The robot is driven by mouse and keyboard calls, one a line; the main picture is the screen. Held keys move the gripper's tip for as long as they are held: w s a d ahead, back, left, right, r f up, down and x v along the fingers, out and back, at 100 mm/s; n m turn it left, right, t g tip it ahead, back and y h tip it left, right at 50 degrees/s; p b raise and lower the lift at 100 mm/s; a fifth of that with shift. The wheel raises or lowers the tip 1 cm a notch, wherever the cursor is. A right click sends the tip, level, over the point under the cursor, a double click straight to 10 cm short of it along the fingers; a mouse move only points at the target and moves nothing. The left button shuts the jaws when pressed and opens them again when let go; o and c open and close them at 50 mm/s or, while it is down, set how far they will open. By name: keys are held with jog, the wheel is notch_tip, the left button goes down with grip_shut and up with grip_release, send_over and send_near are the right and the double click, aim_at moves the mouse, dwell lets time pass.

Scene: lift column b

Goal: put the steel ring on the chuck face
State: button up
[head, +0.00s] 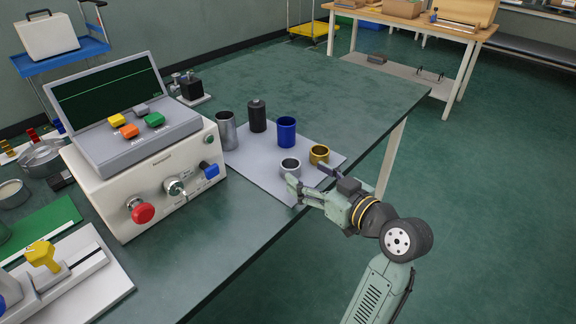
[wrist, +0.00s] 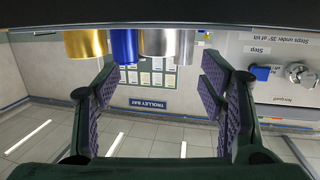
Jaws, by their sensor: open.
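The steel ring (head: 290,166), a short silver cylinder with an open top, stands on a pale grey mat (head: 255,172) near the table's front edge. In the wrist view, which is upside down, a silver cylinder (wrist: 155,42), apparently this ring, shows at the top between the finger directions. My gripper (head: 310,177) is open and empty at the mat's near edge, its fingers pointing toward the ring and apart. Both fingers also show in the wrist view (wrist: 160,92). I cannot tell which surface is the chuck face.
A brass ring (head: 319,154) stands close right of the steel ring. Behind are a blue cup (head: 286,132), a black cylinder (head: 257,116) and a grey cylinder (head: 227,131). A control console (head: 160,178) borders the mat on the left. The table's far right is clear.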

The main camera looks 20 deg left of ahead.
aim_at(285, 159)
jog(key=p+x, duration=0.1)
jog(key=x, duration=0.6)
jog(key=shift+w+a+p, duration=0.15)
jog(key=shift+w+p, duration=0.05)
jog(key=shift+p, duration=0.2)
jog(key=shift+c, duration=0.4)
jog(key=c, duration=1.3)
jog(key=shift+c, duration=0.7)
jog(key=shift+r, duration=0.15)
